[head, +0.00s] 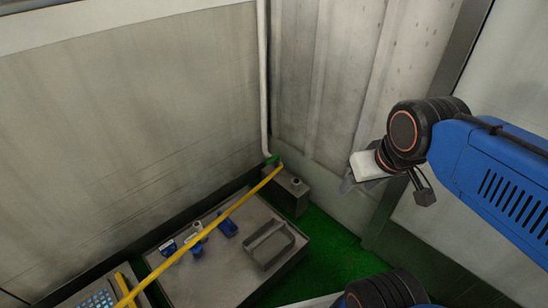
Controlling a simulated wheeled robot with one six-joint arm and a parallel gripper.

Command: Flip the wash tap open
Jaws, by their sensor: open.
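A white pipe (263,80) runs down the back corner. At its lower end is a small green fitting (272,160), which looks like the wash tap; its handle position is too small to tell. My gripper (347,184) is at the right, on the end of my blue arm. It is open and looks empty, though its fingers show only in part. In the picture it is to the right of the green fitting, well apart from it.
A yellow bar (215,221) crosses from lower left to near the green fitting. Below stands a grey box (287,192) with a small round stub. A grey tray (222,272) holds blue parts (228,227) and a grey frame (268,245). Green floor (325,243) shows beside it. Grey walls close the corner.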

